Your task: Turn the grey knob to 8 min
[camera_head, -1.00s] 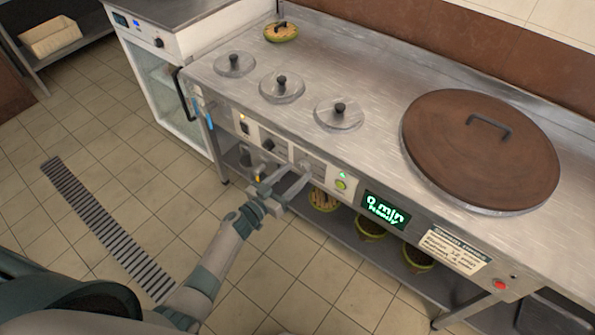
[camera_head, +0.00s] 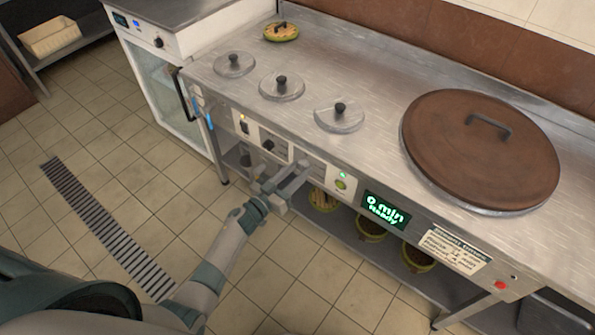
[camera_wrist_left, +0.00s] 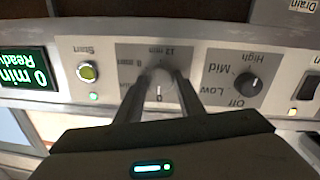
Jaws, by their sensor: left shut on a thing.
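The grey knob (camera_wrist_left: 161,76) sits on a dial plate with minute marks, upside down in the left wrist view; its 0 mark is at the lower side. My left gripper (camera_wrist_left: 158,82) has one finger on each side of the knob and is shut on it. The fingers partly cover the dial's marks. In the head view my left gripper (camera_head: 304,166) reaches the counter's front panel and hides the knob. The green display (camera_head: 385,209) reads "0 min Ready". My right gripper is not in view.
A green start button (camera_wrist_left: 87,72) is beside the dial. A black Off-Low-Mid-High knob (camera_wrist_left: 248,83) is on its other side. Lidded pots (camera_head: 339,115) and a large brown lid (camera_head: 480,150) are on the counter. Bowls (camera_head: 417,260) stand on the shelf below.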

